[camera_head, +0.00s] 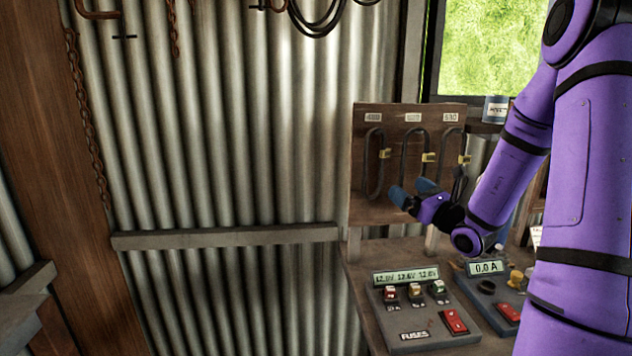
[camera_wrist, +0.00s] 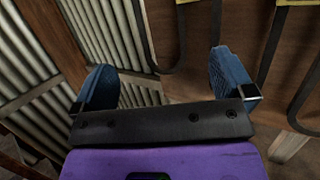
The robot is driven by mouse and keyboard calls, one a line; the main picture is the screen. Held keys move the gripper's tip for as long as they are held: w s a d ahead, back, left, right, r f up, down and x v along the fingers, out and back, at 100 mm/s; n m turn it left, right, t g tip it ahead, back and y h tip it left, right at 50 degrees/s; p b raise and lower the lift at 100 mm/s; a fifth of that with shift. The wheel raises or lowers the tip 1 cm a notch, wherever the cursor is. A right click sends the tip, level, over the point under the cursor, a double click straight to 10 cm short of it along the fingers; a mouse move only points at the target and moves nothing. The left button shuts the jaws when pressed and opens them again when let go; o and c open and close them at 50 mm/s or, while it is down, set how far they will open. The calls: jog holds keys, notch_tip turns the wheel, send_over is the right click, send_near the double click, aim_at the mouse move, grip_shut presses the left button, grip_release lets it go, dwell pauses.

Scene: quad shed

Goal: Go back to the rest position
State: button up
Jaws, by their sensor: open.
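My gripper (camera_head: 412,190) is at the end of my purple arm, in front of the lower part of a wooden board (camera_head: 360,205) on the right of the head view. Its two blue fingers are apart with nothing between them. In the wrist view my gripper (camera_wrist: 168,82) also shows open and empty. Black cable loops (camera_wrist: 182,40) hang on the board beyond the fingers. The board's wood shows behind the right finger.
Below stands a bench with a fuse panel (camera_head: 415,318) and a meter box (camera_head: 487,268) reading 0.0 A. A blue can (camera_head: 495,109) stands by the window. Corrugated wall (camera_head: 230,140) and a grey rail (camera_head: 225,236) lie to the left, where the space is free.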

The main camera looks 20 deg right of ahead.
jog(key=s+a+r+n+g+y, duration=0.2)
jog(key=s+a+n+g, duration=0.3)
jog(key=a, duration=0.3)
jog(key=s+a+r+n+g+y, duration=0.1)
jog(key=s+a+n+g+y, duration=0.2)
jog(key=a+n+g, duration=0.4)
jog(key=s+a+r+n+g+y, duration=0.2)
jog(key=s+a+n+g, duration=0.2)
jog(key=a+n, duration=0.4)
jog(key=s+a+n+g+h, duration=0.3)
jog(key=s+n+h, duration=0.25)
jog(key=s, duration=0.35)
jog(key=s+d+r+n+t+h, duration=0.3)
jog(key=s+d+r+n+h, duration=0.1)
jog(key=s+d+n+h, duration=0.2)
jog(key=shift+d+n+t+h, duration=0.15)
jog(key=shift+n+t+h, duration=0.25)
jog(key=shift+n, duration=0.45)
